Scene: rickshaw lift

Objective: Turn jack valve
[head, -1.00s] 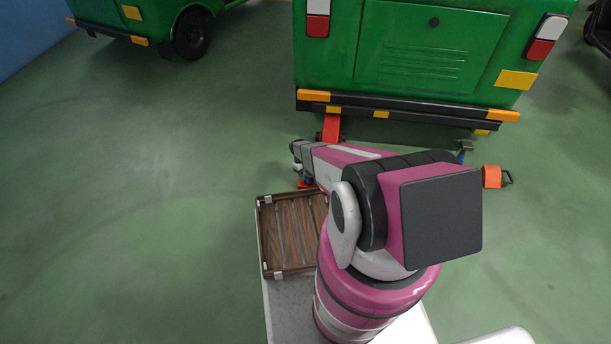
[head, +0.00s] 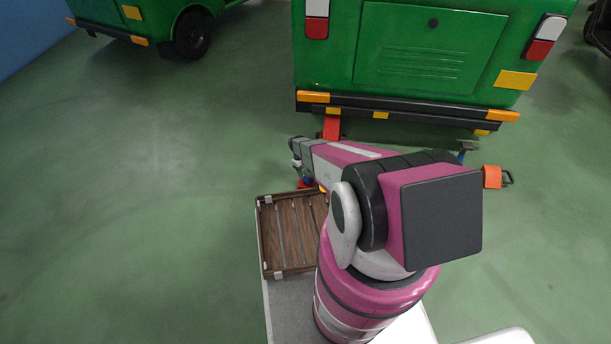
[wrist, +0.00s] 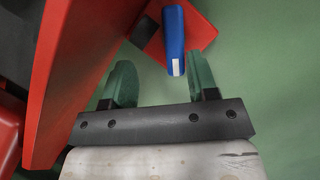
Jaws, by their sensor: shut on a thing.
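The red jack (head: 331,128) sits on the floor under the rear bumper of the green vehicle. In the wrist view its red body (wrist: 75,60) fills the left side. A blue valve piece (wrist: 175,42) with a white end lies over a red plate between the fingers of my gripper (wrist: 160,62). My gripper has green fingers and is shut on the blue piece, though the contact itself is hard to see. In the head view my forearm reaches to the left and hides most of the jack's near end.
The green vehicle (head: 430,40) stands in front, with its black bumper (head: 400,112) low over the jack. A wooden crate (head: 290,235) is at the lower left of my arm. An orange object (head: 491,177) lies to the right. The floor at left is clear.

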